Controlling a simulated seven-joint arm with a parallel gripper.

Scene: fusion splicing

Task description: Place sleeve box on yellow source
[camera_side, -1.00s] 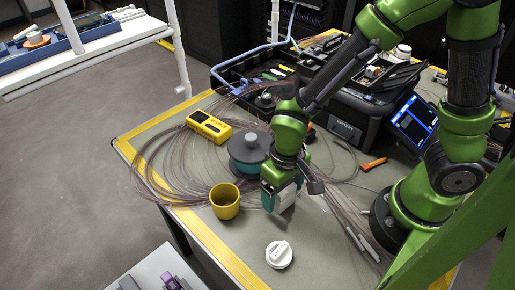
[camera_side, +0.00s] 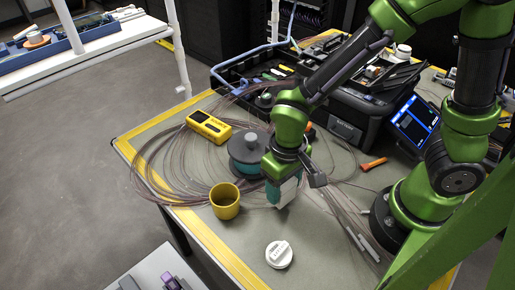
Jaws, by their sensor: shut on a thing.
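The yellow source (camera_side: 208,127) is a yellow handheld device with a dark screen, lying on the table at the left among coiled fibers. My gripper (camera_side: 284,179) points down near the middle of the table, to the right of and nearer the camera than the source. It is shut on the sleeve box (camera_side: 287,194), a small white and teal box. The box hangs below the fingers, close to the table; I cannot tell whether it touches. The fingers are partly hidden by the wrist and the box.
A grey and teal spool (camera_side: 247,153) stands between the box and the source. A yellow cup (camera_side: 225,201) is at the left of the box, and a white round container (camera_side: 279,254) is in front. A black splicer (camera_side: 345,120) stands behind. Loose fibers cover much of the table.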

